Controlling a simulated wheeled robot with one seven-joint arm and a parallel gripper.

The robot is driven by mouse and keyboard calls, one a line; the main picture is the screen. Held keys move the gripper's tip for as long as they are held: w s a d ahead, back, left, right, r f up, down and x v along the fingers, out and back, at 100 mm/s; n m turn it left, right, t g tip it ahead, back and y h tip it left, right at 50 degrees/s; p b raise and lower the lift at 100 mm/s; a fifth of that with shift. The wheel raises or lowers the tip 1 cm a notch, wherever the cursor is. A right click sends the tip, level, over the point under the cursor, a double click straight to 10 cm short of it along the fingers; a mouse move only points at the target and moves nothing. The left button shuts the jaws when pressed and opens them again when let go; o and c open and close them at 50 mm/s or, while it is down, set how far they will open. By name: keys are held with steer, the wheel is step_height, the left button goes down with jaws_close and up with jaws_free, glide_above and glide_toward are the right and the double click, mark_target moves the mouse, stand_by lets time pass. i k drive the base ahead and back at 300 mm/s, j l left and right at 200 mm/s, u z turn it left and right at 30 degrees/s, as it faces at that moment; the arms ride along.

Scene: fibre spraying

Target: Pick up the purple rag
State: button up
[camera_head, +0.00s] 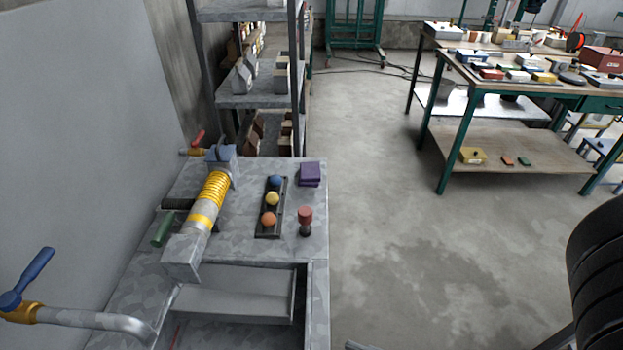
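The purple rag (310,174) lies folded into a small thick square on the grey metal bench top (285,244), near its far right corner. Nothing covers it. My gripper is not in view. A dark ribbed part at the right edge looks like a piece of my own arm, well apart from the rag.
Left of the rag, a dark strip (259,229) holds blue, yellow and orange balls. A red-topped knob (305,217) stands just in front of the rag. A yellow spring cylinder (210,195) is farther left. Shelves (250,100) rise behind. Open floor (400,240) lies right.

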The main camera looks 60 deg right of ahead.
mark_target(310, 174)
steer(key=z, duration=1.05)
steer(key=u, duration=2)
steer(key=z, duration=2)
steer(key=i+l+u, duration=0.3)
steer(key=l+u, duration=0.15)
steer(key=i+l+u, duration=0.2)
steer(key=l+u, duration=0.3)
steer(key=i+l+u, duration=0.1)
steer(key=l+u, duration=0.8)
steer(key=l, duration=0.2)
steer(key=k+l+u, duration=0.1)
steer(key=l+u, duration=0.35)
steer(key=l, duration=0.15)
